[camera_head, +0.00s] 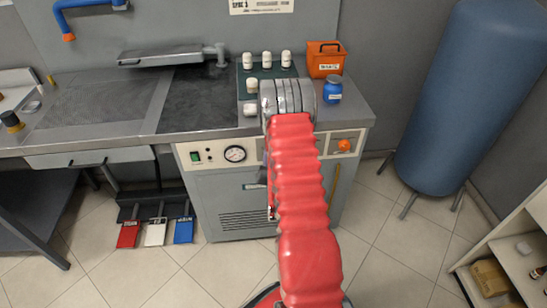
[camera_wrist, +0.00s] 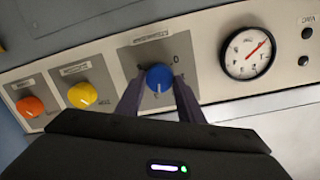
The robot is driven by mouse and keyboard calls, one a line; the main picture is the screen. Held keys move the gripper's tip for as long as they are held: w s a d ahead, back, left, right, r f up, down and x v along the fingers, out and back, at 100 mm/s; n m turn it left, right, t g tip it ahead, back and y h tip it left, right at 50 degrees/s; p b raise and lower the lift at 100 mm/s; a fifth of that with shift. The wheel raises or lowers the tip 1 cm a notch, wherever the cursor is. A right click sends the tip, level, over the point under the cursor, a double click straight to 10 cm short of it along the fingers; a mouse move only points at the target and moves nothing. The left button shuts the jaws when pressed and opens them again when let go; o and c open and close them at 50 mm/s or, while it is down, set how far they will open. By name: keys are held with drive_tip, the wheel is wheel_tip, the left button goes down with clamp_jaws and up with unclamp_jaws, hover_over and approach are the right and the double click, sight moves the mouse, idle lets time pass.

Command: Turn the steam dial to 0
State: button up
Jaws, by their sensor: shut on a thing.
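The blue steam dial (camera_wrist: 159,73) is on the pale control panel in the wrist view. My gripper (camera_wrist: 158,84) is shut on it, one dark finger on each side. A pale pointer mark on the dial runs toward the lower edge of the picture. A "0" (camera_wrist: 176,60) is printed to the upper right of the dial, and the mark does not point at it. In the head view my red-sleeved arm covers the dial and the gripper.
On the panel are a yellow knob (camera_wrist: 82,95), an orange knob (camera_wrist: 30,107) and a round gauge (camera_wrist: 247,53). Above the panel stand several white bottles (camera_head: 286,59), an orange box (camera_head: 325,60) and a blue jar (camera_head: 332,90). Pedals (camera_head: 155,232) sit on the floor.

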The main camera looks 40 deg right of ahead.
drive_tip(key=n, duration=0.9)
drive_tip(key=f+n+t, duration=0.1)
drive_tip(key=n, duration=0.8)
drive_tip(key=n+t+h, duration=0.1)
drive_tip(key=n, duration=0.8)
drive_tip(key=shift+a+f+n, duration=0.15)
drive_tip(key=shift+f+n, duration=0.05)
drive_tip(key=shift+n, duration=0.2)
drive_tip(key=o, duration=1.1)
drive_tip(key=shift+r, duration=0.2)
drive_tip(key=shift+c, duration=0.2)
drive_tip(key=shift+s, duration=0.1)
